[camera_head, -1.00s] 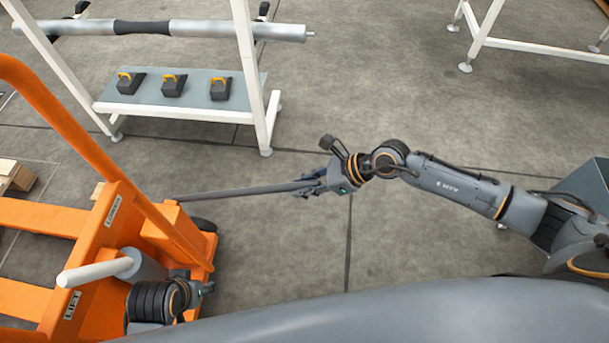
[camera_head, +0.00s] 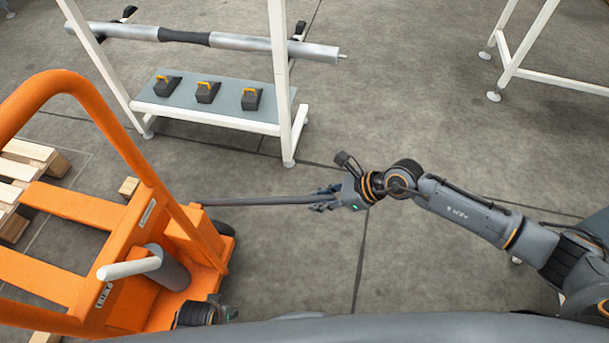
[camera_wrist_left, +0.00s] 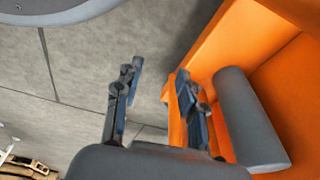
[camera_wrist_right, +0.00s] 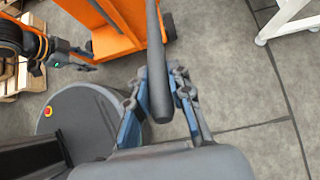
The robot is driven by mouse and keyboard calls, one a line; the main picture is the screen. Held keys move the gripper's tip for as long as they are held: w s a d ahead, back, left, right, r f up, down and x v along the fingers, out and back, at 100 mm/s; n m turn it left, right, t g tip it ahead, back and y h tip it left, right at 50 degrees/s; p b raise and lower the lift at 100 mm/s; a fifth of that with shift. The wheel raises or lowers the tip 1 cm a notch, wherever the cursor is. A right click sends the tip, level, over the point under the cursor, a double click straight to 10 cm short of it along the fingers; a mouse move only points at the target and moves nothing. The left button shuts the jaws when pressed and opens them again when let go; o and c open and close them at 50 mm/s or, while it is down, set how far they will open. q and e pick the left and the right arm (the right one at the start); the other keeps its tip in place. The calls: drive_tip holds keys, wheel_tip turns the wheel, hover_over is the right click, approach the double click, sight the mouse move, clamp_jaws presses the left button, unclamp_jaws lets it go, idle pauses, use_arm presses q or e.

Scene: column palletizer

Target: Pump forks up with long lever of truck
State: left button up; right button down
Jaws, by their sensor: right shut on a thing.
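The orange truck (camera_head: 185,235) stands at the left in the head view, with an orange hoop handle, a grey cylinder (camera_head: 170,270) and a short white lever (camera_head: 120,270). Its long grey lever (camera_head: 260,202) sticks out to the right, nearly level in the picture. My right gripper (camera_head: 322,198) is shut on the lever's free end. The right wrist view shows the lever (camera_wrist_right: 157,55) between the fingers. My left gripper (camera_wrist_left: 158,90) is open and empty beside the truck's orange body (camera_wrist_left: 225,45). In the head view, only part of it shows at the bottom edge.
A white-framed rack (camera_head: 285,90) behind the lever carries a long grey roller (camera_head: 250,45) and a shelf with black, orange-handled blocks (camera_head: 207,92). Wooden pallets (camera_head: 25,170) lie at the far left. Another white frame (camera_head: 530,60) stands at the upper right. Floor between is clear.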

drive_tip(key=shift+a+r+p, duration=0.25)
drive_tip(key=shift+r+p, duration=0.45)
drive_tip(key=shift+p, duration=0.35)
use_arm(q)
drive_tip(key=s+a+f+g+p, duration=0.1)
drive_tip(key=s+a+f+p, duration=0.1)
drive_tip(key=s+f, duration=0.8)
use_arm(e)
drive_tip(key=shift+w+a+r+h, duration=0.15)
drive_tip(key=shift+a+r+h, duration=0.25)
drive_tip(key=shift+r, duration=0.2)
drive_tip(key=r+p, duration=0.1)
drive_tip(key=a+r+p, duration=0.1)
drive_tip(key=p, duration=0.1)
drive_tip(key=shift+w+h, duration=0.2)
drive_tip(key=shift+h, duration=0.1)
drive_tip(key=r+p, duration=0.1)
drive_tip(key=a+r+p, duration=0.1)
drive_tip(key=shift+w+g+p, duration=0.15)
drive_tip(key=shift+g+p, duration=0.15)
drive_tip(key=shift+w+a+r+h, duration=0.15)
drive_tip(key=shift+a+h, duration=0.1)
drive_tip(key=shift+h, duration=0.15)
use_arm(q)
drive_tip(key=s+a+r, duration=0.1)
drive_tip(key=s+r, duration=0.2)
drive_tip(key=s, duration=0.4)
drive_tip(key=shift+r, duration=0.25)
drive_tip(key=shift+s, duration=0.1)
